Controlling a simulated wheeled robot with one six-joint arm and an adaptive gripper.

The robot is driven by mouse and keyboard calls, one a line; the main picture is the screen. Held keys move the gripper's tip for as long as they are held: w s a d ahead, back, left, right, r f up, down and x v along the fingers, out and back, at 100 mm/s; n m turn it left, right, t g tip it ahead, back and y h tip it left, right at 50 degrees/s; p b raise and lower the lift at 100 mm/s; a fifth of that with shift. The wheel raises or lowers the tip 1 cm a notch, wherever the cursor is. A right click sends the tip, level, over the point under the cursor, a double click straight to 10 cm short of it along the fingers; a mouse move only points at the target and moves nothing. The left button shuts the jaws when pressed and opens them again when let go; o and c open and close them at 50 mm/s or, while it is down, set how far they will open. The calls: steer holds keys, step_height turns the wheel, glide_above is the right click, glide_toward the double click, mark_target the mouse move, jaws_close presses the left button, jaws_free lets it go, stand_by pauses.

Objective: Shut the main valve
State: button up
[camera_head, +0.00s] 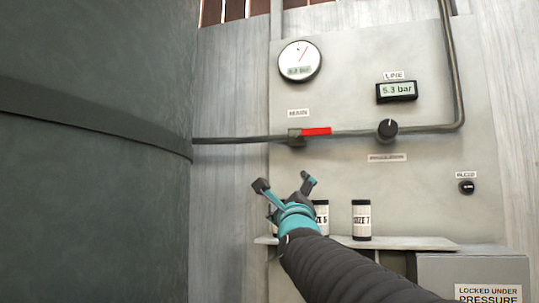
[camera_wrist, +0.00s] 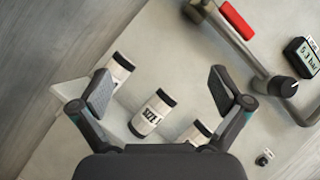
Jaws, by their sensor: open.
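The valve with a red lever handle (camera_head: 316,131) sits on the grey pipe at the wall panel. The lever points right, lying along the pipe. It also shows at the top of the wrist view (camera_wrist: 237,20).
Canisters (camera_head: 361,220) stand on a shelf (camera_head: 400,242) below the valve, close to my gripper. A round gauge (camera_head: 300,61), a line display (camera_head: 397,91) reading 5.3 bar, a black knob (camera_head: 387,129) and a bleed button (camera_head: 467,187) are on the panel. A large dark tank (camera_head: 95,180) fills the left.

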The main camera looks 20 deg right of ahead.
mark_target(316, 132)
steer(key=w+d+r+m+h+p, duration=0.1)
steer(key=w+d+r+m+h, duration=0.1)
steer(key=d+r+m+h, duration=0.1)
steer(key=w+d+r+m+h+p, duration=0.2)
steer(key=w+d+r+m+h, duration=0.1)
steer(key=r+m, duration=0.3)
steer(key=w+d+r+m+h+p, duration=0.1)
steer(key=w+d+r+m+h, duration=0.1)
steer(key=r, duration=0.6)
steer(key=shift+w+d+m+h+p, duration=0.15)
steer(key=shift+d+m+h, duration=0.2)
steer(key=shift+d+m, duration=0.4)
steer(key=shift+w+d+m+h+p, duration=0.15)
steer(key=shift+d+m+h, duration=0.2)
steer(key=shift+d+m, duration=0.35)
steer(key=shift+d, duration=0.1)
